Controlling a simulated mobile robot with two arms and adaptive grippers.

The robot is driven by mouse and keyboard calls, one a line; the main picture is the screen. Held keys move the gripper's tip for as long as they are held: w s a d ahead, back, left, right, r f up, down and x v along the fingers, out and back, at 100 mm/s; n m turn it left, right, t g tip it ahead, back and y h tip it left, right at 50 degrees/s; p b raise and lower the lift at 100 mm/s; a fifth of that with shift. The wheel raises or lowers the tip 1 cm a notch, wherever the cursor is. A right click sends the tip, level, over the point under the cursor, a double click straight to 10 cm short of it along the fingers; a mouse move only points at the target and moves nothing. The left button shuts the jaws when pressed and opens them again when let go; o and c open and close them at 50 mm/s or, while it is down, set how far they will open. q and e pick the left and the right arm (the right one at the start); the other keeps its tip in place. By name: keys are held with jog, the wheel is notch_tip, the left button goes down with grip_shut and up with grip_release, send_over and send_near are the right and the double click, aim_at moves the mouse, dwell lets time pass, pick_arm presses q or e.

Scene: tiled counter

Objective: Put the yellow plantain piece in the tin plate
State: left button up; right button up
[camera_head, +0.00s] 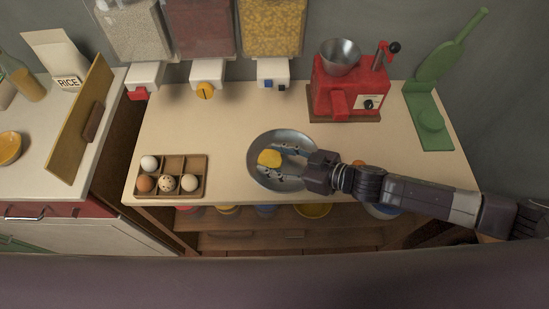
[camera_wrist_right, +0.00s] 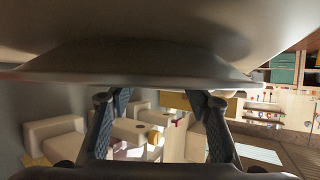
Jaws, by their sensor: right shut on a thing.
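The tin plate (camera_head: 262,180) is a round grey metal dish near the front middle of the counter. Its curved grey surface (camera_wrist_right: 160,65) fills the upper part of the right wrist view. The yellow plantain piece (camera_head: 269,158) shows over the inside of the plate, left of centre. My right gripper (camera_head: 283,162) reaches over the plate's right rim, its fingers around the plantain piece and shut on it. In the right wrist view the fingertips and the piece are hidden behind the plate. My left gripper is not in view.
An egg tray (camera_head: 180,163) with several eggs stands at the front left. A red grinder (camera_head: 340,92) and a green stand (camera_head: 430,119) are at the back right. Dispensers (camera_head: 206,78) line the back. A small orange thing (camera_head: 358,163) shows behind my right arm.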

jog(key=shift+f, duration=0.15)
jog(key=o, duration=1)
jog(key=shift+c, duration=0.2)
jog(key=shift+r, duration=0.3)
jog(key=v, duration=0.5)
jog(key=b+v, duration=0.1)
jog(key=v, duration=0.4)
jog(key=shift+s+d, duration=0.2)
jog(key=shift+d, duration=0.25)
jog(key=shift+s+d+r, duration=0.25)
jog(key=shift+d+r, duration=0.05)
jog(key=shift+d, duration=0.1)
